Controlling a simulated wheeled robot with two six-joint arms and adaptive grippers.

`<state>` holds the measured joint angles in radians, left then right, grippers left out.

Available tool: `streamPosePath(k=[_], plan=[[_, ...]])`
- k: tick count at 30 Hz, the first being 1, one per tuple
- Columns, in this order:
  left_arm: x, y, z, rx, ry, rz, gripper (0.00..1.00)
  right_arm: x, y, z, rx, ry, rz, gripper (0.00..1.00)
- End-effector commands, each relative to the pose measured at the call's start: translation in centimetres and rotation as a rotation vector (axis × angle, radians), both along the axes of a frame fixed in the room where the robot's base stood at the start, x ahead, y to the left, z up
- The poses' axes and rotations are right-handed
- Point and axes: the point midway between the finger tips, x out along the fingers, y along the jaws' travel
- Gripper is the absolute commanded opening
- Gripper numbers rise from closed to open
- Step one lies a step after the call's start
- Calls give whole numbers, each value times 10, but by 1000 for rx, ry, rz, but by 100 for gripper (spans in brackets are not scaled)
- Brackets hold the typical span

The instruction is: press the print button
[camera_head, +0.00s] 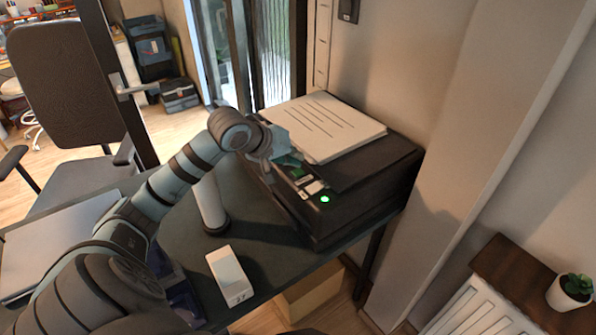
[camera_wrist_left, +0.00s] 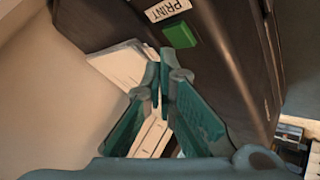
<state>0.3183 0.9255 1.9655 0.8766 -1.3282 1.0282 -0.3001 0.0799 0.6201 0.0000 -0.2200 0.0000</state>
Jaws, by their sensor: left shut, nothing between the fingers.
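A black printer (camera_head: 345,200) stands on the dark desk with a control strip along its near left edge. In the left wrist view a green square button (camera_wrist_left: 179,34) sits on the dark printer face beside a white PRINT label (camera_wrist_left: 167,9). My left gripper (camera_head: 288,157) is over the back part of the control strip, shut and empty. In the left wrist view its fingertips (camera_wrist_left: 163,72) meet just below the green button in the picture; contact cannot be told. A bright green round light (camera_head: 325,198) glows at the strip's front end. My right gripper is out of view.
Printed paper (camera_head: 325,127) lies on top of the printer. A white box (camera_head: 229,274) and a pale upright cylinder (camera_head: 210,205) are on the desk (camera_head: 255,215). A wall rises on the right. A potted plant (camera_head: 573,290) stands on a wooden shelf (camera_head: 515,285).

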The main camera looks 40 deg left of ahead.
Motion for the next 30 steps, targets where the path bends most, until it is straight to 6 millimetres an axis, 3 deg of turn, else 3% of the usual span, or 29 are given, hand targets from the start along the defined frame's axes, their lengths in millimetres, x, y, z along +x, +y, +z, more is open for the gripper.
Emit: streamPosePath(k=[30], plan=[[0,0,-12,0,0,0,0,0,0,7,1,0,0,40]])
